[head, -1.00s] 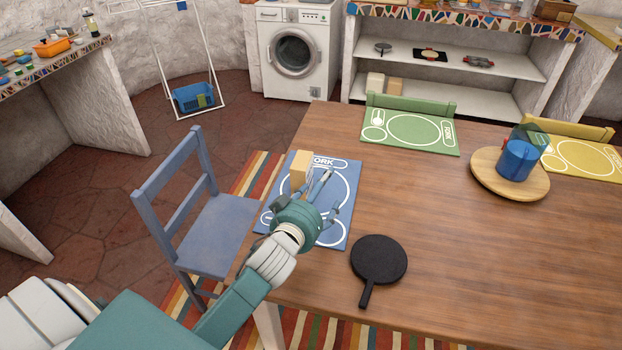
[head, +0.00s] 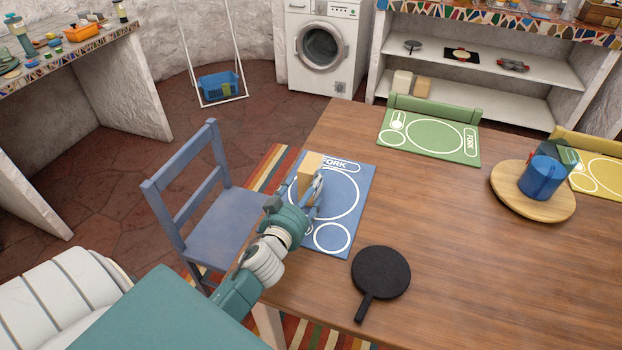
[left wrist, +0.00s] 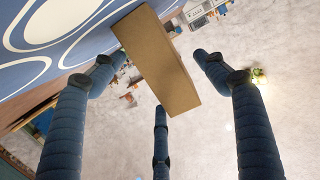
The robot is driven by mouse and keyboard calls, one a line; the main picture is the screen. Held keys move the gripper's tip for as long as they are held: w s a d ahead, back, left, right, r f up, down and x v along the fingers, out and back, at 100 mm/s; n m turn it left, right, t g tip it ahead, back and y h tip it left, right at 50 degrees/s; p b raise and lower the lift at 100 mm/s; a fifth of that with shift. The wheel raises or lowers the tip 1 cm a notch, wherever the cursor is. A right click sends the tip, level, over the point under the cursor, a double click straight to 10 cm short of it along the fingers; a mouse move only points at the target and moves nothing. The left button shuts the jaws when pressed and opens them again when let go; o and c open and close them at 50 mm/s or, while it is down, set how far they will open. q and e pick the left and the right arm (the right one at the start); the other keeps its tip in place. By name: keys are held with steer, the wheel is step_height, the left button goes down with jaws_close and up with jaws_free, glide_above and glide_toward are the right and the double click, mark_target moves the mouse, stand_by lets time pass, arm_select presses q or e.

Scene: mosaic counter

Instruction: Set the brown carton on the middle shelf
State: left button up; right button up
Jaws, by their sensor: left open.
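The brown carton (head: 310,167), a tan box, stands on the blue placemat (head: 345,172) at the table's left end. My left gripper (head: 313,186) is open beside it, its fingers partly covering the carton. In the left wrist view the carton (left wrist: 158,60) lies between the spread fingers (left wrist: 158,75); whether any finger touches it I cannot tell. The middle shelf (head: 543,75) of the white shelf unit is at the back right, with several small items on it. My right gripper is not in view.
A black pan (head: 380,272) lies on the wooden table near my left arm. A blue pitcher (head: 541,178) stands on a round board. A blue chair (head: 215,215) is at the table's left. A tan box (head: 422,87) and a white box (head: 402,82) stand on the lower shelf.

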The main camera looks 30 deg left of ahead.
mark_target(315, 173)
arm_select(q)
steer(key=x, duration=0.4)
steer(key=shift+r+p, duration=0.25)
steer(key=shift+p, duration=0.1)
steer(key=shift+w+f, duration=0.15)
steer(key=shift+w, duration=0.25)
steer(key=shift+s, duration=0.1)
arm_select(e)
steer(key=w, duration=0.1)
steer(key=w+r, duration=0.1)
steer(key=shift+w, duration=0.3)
arm_select(q)
steer(key=c, duration=1.7)
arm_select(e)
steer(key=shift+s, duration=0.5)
arm_select(q)
steer(key=shift+r, duration=0.2)
steer(key=shift+c, duration=0.2)
steer(key=shift+r, duration=0.65)
step_height(315, 173, up, 19)
steer(key=p, duration=0.3)
steer(key=shift+f, duration=0.2)
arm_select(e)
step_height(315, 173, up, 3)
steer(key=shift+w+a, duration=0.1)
